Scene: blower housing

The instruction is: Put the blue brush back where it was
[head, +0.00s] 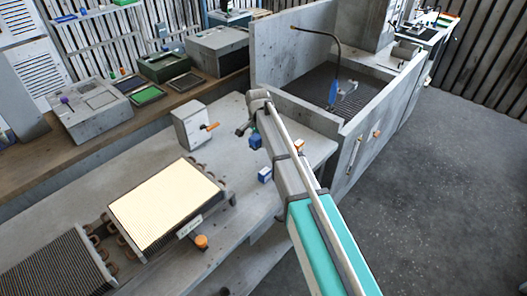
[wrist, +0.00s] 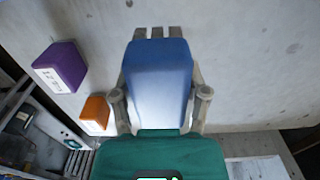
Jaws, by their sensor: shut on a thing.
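My gripper (wrist: 160,88) is shut on a blue block-like thing (wrist: 162,62) with a paler lower face, seen between its fingers in the wrist view. In the head view my gripper (head: 250,134) is over the right end of the grey workbench, with the blue thing (head: 256,142) just below it. I cannot tell from its shape whether it is a brush. Another blue thing with a narrow upright form (head: 333,93) stands in the grey basin beyond the bench, apart from my gripper.
The wrist view shows a purple block (wrist: 60,66) and an orange block (wrist: 95,114). A grey box (head: 190,126) and finned coil (head: 165,205) occupy the bench (head: 245,205).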

